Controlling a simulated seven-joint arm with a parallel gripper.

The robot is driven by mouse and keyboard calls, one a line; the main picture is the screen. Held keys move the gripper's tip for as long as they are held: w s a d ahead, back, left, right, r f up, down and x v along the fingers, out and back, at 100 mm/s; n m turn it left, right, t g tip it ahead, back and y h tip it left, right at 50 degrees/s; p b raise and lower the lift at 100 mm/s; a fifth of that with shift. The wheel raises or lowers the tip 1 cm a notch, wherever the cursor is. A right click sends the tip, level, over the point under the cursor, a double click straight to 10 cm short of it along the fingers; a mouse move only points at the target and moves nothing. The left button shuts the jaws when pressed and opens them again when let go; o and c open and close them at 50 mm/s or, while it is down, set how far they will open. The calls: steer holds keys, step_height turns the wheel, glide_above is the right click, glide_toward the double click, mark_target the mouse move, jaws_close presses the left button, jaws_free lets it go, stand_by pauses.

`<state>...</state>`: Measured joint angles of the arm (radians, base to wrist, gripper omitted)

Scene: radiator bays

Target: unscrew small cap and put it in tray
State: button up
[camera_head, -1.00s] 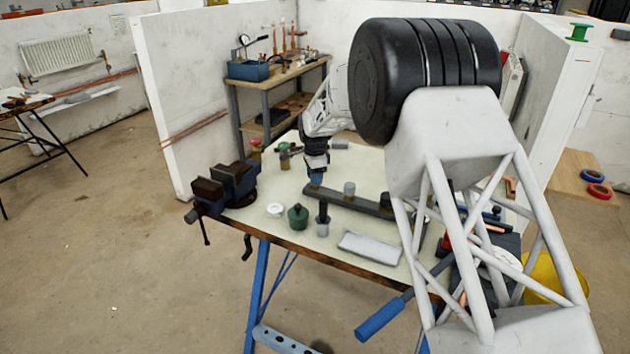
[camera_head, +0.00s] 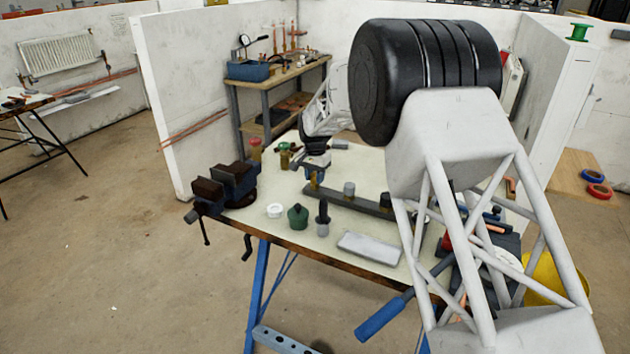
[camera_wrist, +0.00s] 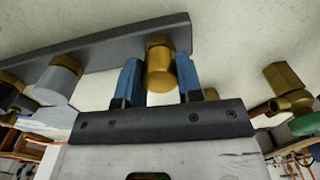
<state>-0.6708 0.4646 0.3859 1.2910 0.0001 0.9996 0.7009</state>
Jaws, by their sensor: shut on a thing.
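The small cap (camera_wrist: 160,72) is a brass cylinder under a brass hex at one end of a dark bar (camera_wrist: 110,48). In the wrist view it sits between the two blue fingers of my gripper (camera_wrist: 161,80), which is shut on it. In the head view my gripper (camera_head: 315,172) is over the left end of the bar (camera_head: 362,204), with a bit of brass showing between the fingers. I cannot tell whether the cap is loose from the bar. The pale grey tray (camera_head: 370,248) lies flat near the bench's front edge and looks empty.
A larger grey cap (camera_head: 349,188) stands mid-bar. A white ring (camera_head: 275,210), green bottle (camera_head: 298,217) and dark-handled tool (camera_head: 323,217) stand in front of the bar. A vise (camera_head: 226,186) is at the left; a green-handled brass valve (camera_head: 285,153) is behind.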

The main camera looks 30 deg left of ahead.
steer(key=n, duration=0.3)
steer(key=shift+n, duration=2.3)
steer(key=o, duration=0.9)
steer(key=shift+c, duration=0.2)
